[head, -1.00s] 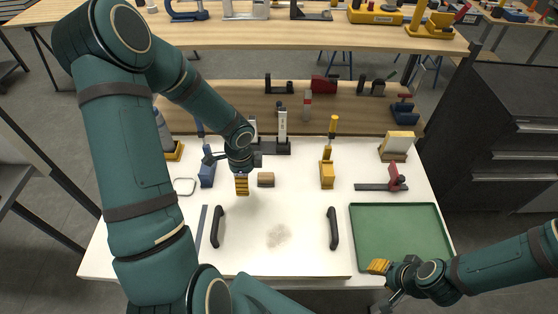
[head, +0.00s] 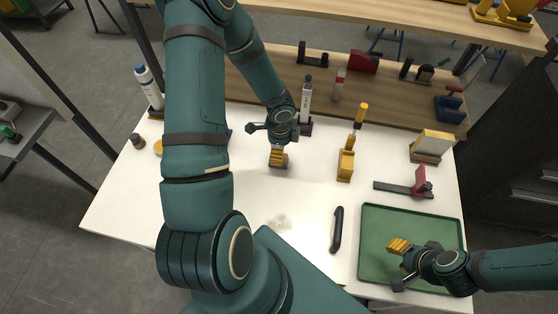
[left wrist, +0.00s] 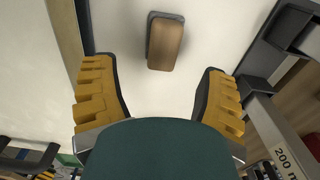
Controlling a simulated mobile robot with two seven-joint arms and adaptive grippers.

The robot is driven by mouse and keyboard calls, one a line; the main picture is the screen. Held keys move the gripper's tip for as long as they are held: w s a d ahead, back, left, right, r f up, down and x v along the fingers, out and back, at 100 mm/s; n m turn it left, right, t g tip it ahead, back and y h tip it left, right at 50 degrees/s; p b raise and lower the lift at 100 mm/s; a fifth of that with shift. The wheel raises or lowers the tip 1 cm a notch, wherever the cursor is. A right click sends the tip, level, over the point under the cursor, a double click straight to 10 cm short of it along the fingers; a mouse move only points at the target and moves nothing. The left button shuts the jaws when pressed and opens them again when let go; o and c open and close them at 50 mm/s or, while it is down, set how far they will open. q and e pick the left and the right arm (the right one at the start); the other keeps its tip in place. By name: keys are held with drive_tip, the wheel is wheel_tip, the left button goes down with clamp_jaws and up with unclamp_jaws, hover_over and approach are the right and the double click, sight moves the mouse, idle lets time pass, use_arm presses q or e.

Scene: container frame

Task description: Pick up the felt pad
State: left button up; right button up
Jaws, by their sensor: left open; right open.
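The felt pad, a small brown block with a thin grey layer under it (left wrist: 166,42), lies on the white tabletop at the top middle of the left wrist view. My left gripper (left wrist: 157,72) is open, its yellow fingers spread either side of and short of the pad, with nothing between them. In the head view the left gripper (head: 278,156) hangs over the table and mostly hides the pad. My right gripper (head: 399,246) is open and empty above the green tray.
The green tray (head: 375,263) is at the right front. A yellow tool holder (head: 346,167) and a grey-white upright tool (head: 306,98) stand near the left gripper.

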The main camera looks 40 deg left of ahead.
sight(285, 160)
use_arm(q)
drive_tip(key=shift+a+f+b, duration=0.15)
drive_tip(key=shift+f+b, duration=0.05)
drive_tip(key=shift+f, duration=1.25)
drive_tip(key=shift+a+f+b, duration=0.15)
drive_tip(key=shift+f, duration=1.25)
clamp_jaws()
